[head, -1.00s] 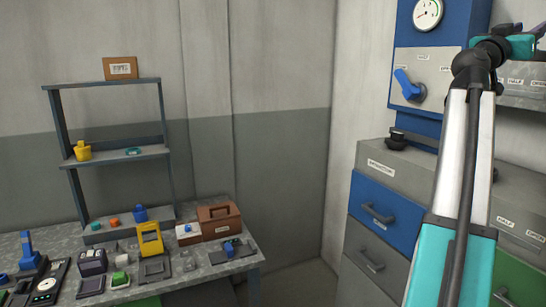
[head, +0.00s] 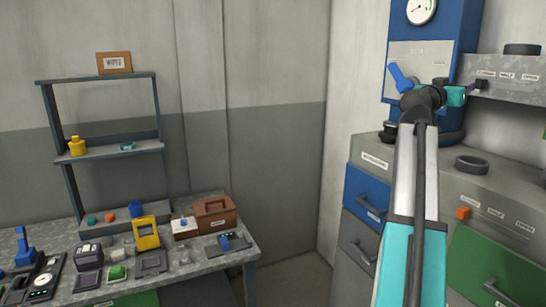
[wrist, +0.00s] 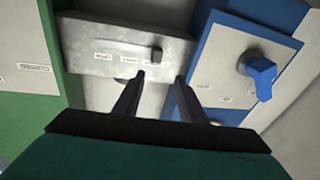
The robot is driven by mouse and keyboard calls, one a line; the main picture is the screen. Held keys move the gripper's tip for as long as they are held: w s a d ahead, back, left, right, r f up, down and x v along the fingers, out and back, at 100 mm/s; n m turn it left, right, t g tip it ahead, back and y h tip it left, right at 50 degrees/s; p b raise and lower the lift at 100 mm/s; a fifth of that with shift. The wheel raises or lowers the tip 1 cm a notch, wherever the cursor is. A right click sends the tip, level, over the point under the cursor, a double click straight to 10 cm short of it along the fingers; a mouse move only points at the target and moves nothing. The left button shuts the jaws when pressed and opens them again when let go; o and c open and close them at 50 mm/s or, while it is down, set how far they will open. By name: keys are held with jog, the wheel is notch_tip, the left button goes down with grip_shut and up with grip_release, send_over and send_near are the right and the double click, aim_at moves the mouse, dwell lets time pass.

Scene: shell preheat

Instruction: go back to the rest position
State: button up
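My gripper is raised at the right of the head view, in front of the blue and grey wall unit; its teal wrist (head: 455,96) shows there, but its fingers are hard to make out. In the wrist view my gripper (wrist: 158,78) has two dark fingers spread apart with nothing between them. Beyond the fingertips is a grey panel (wrist: 90,50) with a dark slider knob (wrist: 155,54) and small labels. I cannot tell how close the fingertips are to it.
A blue lever (head: 400,77) sits on the unit's grey plate. A dark ring (head: 472,165) and an orange slider knob (head: 463,213) are on the cabinet below. A crowded bench (head: 205,258) and a shelf (head: 108,152) stand at left. Open space lies between bench and cabinet.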

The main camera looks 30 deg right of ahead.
jog(key=w+a+f+n+t+y, duration=0.15)
jog(key=w+a+f, duration=0.45)
jog(key=f, duration=0.6)
jog(key=w+a+f+n+y, duration=0.2)
jog(key=w+a+f+y, duration=0.15)
jog(key=w+f, duration=0.55)
jog(key=w+a+f+n+t+y, duration=0.15)
jog(key=w+a+f, duration=0.4)
jog(key=f, duration=0.85)
jog(key=w+a+f+n+g+y, duration=0.1)
jog(key=a+f+n+y, duration=0.6)
jog(key=a+f, duration=2.2)
jog(key=s+a+f+n+g+y, duration=0.1)
jog(key=s+a+f+g+y, duration=0.1)
jog(key=s+a+f, duration=0.45)
jog(key=s+a+f+n+g+y, duration=0.1)
jog(key=s+a+f+y, duration=0.15)
jog(key=a+f, duration=0.6)
jog(key=s+a+f+n+g+y, duration=0.1)
jog(key=s+a+f+g, duration=0.1)
jog(key=s+a+f, duration=0.6)
jog(key=s+a+f+g+b, duration=0.1)
jog(key=s+f+g+b, duration=0.1)
jog(key=s+f+b, duration=0.5)
jog(key=s+f+g+b, duration=0.3)
jog(key=s+f+b, duration=0.5)
jog(key=s+f, duration=0.8)
notch_tip(320, 180, down, 7)
jog(key=shift+a+f, duration=0.15)
jog(key=shift+a, duration=0.25)
